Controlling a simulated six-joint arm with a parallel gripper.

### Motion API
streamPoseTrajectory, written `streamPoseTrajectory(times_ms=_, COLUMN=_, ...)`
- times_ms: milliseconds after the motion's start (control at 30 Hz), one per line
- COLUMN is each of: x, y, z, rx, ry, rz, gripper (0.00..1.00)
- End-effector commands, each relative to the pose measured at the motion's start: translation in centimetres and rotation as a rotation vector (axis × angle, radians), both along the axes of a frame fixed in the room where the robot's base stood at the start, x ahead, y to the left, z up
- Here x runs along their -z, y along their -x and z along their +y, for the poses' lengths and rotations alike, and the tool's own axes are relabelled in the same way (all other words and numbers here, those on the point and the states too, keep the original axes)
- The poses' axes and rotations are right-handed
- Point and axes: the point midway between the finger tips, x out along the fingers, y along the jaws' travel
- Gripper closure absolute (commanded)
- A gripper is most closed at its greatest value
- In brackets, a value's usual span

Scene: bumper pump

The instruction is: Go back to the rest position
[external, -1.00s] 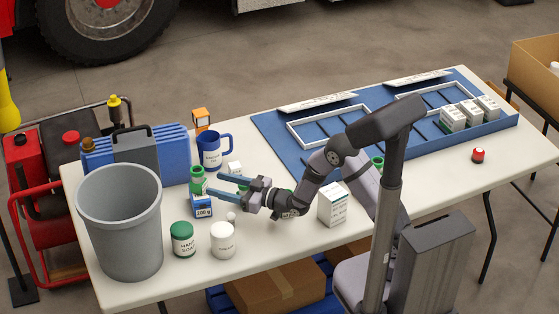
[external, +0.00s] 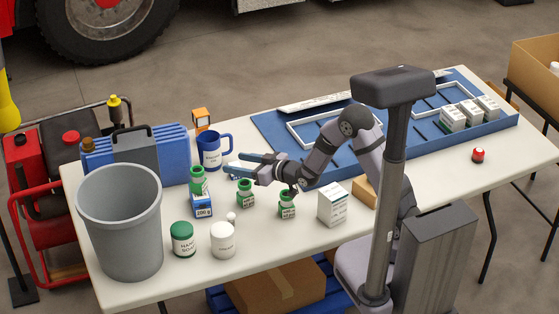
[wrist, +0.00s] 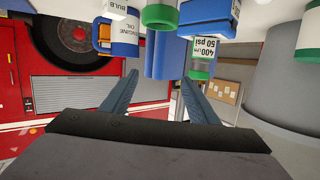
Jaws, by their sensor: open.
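My gripper (external: 230,167) is open over the table, level with the blue mug (external: 210,150) and to its right in the external view. In the wrist view my gripper's fingers (wrist: 159,80) stand apart with nothing held between them. My arm reaches in from the right with its elbow raised.
A grey bin (external: 120,225), a green-lidded tub (external: 183,240) and a white tub (external: 222,240) stand at the front left. A white box (external: 333,203) stands below my forearm. A blue tray (external: 270,131) with white boxes (external: 453,118) lies at the back right. A red button (external: 478,155) is near it.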

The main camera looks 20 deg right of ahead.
Motion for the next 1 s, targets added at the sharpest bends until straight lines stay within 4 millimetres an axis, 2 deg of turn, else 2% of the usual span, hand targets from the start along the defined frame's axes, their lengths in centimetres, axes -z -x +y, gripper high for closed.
streamPoseTrajectory(times_ms=33, x=-2.8, y=-0.1, z=-1.7, rx=0.041, ry=0.024, rz=0.042, gripper=0.45)
streamPoseTrajectory(times_ms=167, x=-5.0, y=0.5, z=-6.0, rx=0.139, ry=0.084, rz=0.178, gripper=0.45)
streamPoseTrajectory(times_ms=367, x=-8.5, y=3.7, z=-12.6, rx=0.283, ry=0.163, rz=0.411, gripper=0.45)
streamPoseTrajectory(times_ms=467, x=-10.2, y=6.8, z=-16.1, rx=0.340, ry=0.220, rz=0.548, gripper=0.45)
streamPoseTrajectory(times_ms=600, x=-13.0, y=12.7, z=-20.8, rx=0.399, ry=0.306, rz=0.760, gripper=0.45)
streamPoseTrajectory(times_ms=700, x=-15.1, y=17.3, z=-23.3, rx=0.427, ry=0.352, rz=0.908, gripper=0.45)
streamPoseTrajectory(times_ms=800, x=-17.0, y=21.7, z=-24.9, rx=0.442, ry=0.382, rz=1.039, gripper=0.45)
streamPoseTrajectory(times_ms=900, x=-18.6, y=25.2, z=-25.9, rx=0.447, ry=0.402, rz=1.143, gripper=0.45)
streamPoseTrajectory(times_ms=1000, x=-19.6, y=27.6, z=-26.4, rx=0.448, ry=0.412, rz=1.215, gripper=0.45)
